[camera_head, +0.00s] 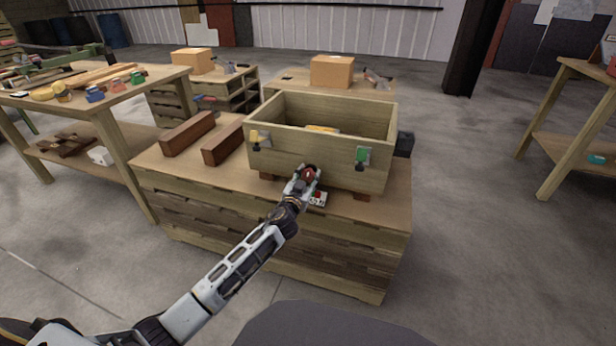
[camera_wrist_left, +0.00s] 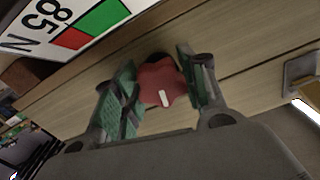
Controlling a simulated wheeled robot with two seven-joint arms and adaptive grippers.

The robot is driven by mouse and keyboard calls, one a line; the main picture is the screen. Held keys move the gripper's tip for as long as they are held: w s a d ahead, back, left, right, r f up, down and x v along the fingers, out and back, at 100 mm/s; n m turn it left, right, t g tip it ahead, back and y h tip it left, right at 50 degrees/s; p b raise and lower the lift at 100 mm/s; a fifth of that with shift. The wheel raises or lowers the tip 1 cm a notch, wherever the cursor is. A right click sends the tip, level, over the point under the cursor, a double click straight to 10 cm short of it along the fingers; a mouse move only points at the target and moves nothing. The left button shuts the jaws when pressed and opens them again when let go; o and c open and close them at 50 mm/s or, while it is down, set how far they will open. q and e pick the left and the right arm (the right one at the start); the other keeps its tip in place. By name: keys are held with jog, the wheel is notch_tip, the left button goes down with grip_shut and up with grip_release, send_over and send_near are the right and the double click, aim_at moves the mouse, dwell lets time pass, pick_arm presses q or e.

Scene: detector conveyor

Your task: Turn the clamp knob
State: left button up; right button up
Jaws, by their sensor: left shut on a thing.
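The clamp knob (camera_head: 309,172) is red and sits low on the front wall of a wooden crate. In the left wrist view the knob (camera_wrist_left: 162,84) is lobed, with a short white mark pointing toward the lower part of the picture. My left gripper (camera_head: 303,181) is at the crate's front. In the wrist view the gripper's green-padded fingers (camera_wrist_left: 163,88) stand on both sides of the knob, shut on it. A display plate (camera_wrist_left: 70,22) beside it reads "85 N" with green and red fields. My right gripper is not in view.
The wooden crate (camera_head: 270,150) stands on a wooden workbench (camera_head: 220,205) and has a yellow latch (camera_head: 255,138) and a green latch (camera_head: 362,156) on its front. Two brown blocks (camera_head: 188,134) lie to its left. Another table (camera_head: 170,80) stands at left.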

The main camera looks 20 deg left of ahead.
pick_arm(q)
jog(key=shift+m, duration=0.9)
jog(key=m+p, duration=0.1)
jog(key=m, duration=0.1)
jog(key=shift+m, duration=0.4)
jog(key=m+p, duration=0.1)
jog(key=m, duration=0.4)
jog(key=shift+a, duration=0.1)
jog(key=shift+m+p, duration=0.35)
jog(key=shift+m, duration=0.65)
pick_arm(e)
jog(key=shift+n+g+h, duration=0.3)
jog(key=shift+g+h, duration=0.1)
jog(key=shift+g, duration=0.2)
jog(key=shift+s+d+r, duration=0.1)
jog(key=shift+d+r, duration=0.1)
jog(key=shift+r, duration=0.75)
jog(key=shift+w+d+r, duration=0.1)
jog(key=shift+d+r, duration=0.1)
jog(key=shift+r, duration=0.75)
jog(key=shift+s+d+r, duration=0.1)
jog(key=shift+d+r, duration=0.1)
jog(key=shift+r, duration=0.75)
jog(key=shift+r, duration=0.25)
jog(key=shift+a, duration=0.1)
